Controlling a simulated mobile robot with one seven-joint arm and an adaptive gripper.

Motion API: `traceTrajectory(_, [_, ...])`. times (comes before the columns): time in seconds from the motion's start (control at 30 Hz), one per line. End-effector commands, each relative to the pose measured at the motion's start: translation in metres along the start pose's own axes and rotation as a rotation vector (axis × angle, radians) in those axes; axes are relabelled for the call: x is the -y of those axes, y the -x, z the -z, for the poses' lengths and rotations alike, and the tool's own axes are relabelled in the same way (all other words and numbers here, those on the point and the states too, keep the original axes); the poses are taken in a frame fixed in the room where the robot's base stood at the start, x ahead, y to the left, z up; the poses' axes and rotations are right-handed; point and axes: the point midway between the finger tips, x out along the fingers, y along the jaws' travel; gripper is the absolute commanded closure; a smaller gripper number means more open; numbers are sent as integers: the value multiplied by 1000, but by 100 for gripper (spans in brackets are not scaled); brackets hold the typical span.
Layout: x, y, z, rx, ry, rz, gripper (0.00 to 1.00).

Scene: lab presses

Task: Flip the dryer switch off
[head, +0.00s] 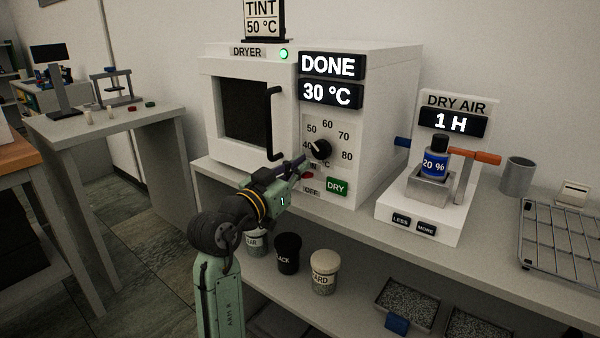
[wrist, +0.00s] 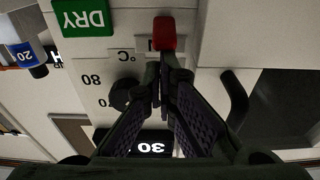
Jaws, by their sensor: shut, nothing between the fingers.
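The white dryer (head: 385,130) stands on the bench, its displays reading DONE and 30 °C. Its small red switch (head: 308,176) is low on the front panel, above an OFF label (head: 311,191) and left of the green DRY button (head: 337,187). My gripper (head: 300,161) is shut and empty in front of the panel, just above the switch. In the upside-down wrist view, the red switch (wrist: 165,33) shows just beyond my closed fingertips (wrist: 160,66). I cannot tell whether they touch it. The label beside the switch is mostly hidden.
The black temperature dial (head: 320,149) is just above my fingertips. The dryer's black door handle (head: 272,122) is close on the left. The dry air unit (head: 430,228) with a blue bottle (head: 436,160) stands to the right. Jars (head: 288,253) sit on the shelf below.

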Motion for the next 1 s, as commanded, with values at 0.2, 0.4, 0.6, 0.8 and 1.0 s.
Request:
traceTrajectory(0.2, [0, 4, -13, -79, -1, 0, 100])
traceTrajectory(0.4, [-1, 9, -26, -208, 0, -3, 100])
traceTrajectory(0.6, [-1, 13, -32, -353, 0, -2, 100])
traceTrajectory(0.8, [0, 12, -17, -343, -1, 0, 100])
traceTrajectory(1.0, [-3, 7, -6, -343, -1, -2, 100])
